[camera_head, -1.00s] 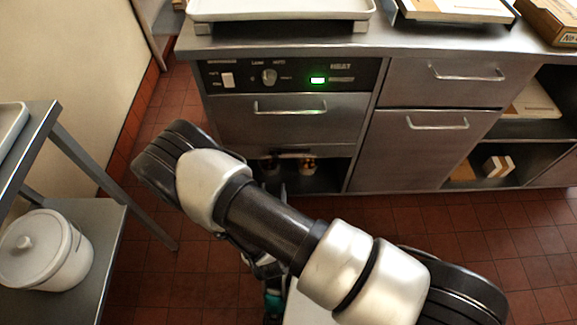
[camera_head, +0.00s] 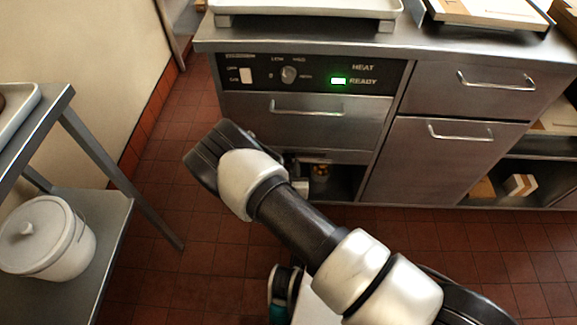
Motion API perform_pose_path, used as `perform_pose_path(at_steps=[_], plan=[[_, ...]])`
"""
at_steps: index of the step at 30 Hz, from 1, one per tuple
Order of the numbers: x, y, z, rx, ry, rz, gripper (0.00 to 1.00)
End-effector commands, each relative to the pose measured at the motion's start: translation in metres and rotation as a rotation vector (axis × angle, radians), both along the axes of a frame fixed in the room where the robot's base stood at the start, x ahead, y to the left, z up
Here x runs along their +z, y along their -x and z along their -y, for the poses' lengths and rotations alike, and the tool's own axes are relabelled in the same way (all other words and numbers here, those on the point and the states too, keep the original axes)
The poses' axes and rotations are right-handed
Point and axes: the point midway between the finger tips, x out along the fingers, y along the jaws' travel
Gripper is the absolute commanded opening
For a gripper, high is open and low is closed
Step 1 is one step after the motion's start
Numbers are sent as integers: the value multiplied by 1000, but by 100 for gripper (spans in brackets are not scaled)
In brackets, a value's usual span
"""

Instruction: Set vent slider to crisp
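The control panel (camera_head: 310,73) is a dark strip on the front of the steel counter unit. It has a pale switch (camera_head: 246,76) at its left, a round knob (camera_head: 289,75) beside it, and a lit green light (camera_head: 338,81) by the words HEAT and READY. I cannot make out a vent slider or the word crisp. My arm reaches across the floor in front of the unit, below the panel and apart from it. My gripper's fingers are not visible, so its state does not show.
Below the panel is a drawer with a bar handle (camera_head: 307,108), then an open dark shelf holding small items. A pale tray (camera_head: 305,8) stands on the counter (camera_head: 440,42). A steel rack with a white lidded pot (camera_head: 45,237) stands at the left. Tiled floor lies between them.

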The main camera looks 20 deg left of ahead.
Motion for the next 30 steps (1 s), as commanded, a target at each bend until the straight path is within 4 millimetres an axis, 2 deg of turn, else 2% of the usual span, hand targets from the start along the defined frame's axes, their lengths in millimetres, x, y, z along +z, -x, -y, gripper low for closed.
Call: perform_pose_path(at_steps=[4, 13, 18, 20, 26, 30], plan=[[-4, -10, -2, -1, 0, 0, 36], [-4, -11, -2, -1, 1, 0, 36], [-4, -11, -2, 0, 0, 0, 7], [-4, -11, -2, 0, 0, 0, 0], [-4, -10, -2, -1, 0, 0, 0], [-4, 0, 8, -2, 3, -2, 0]])
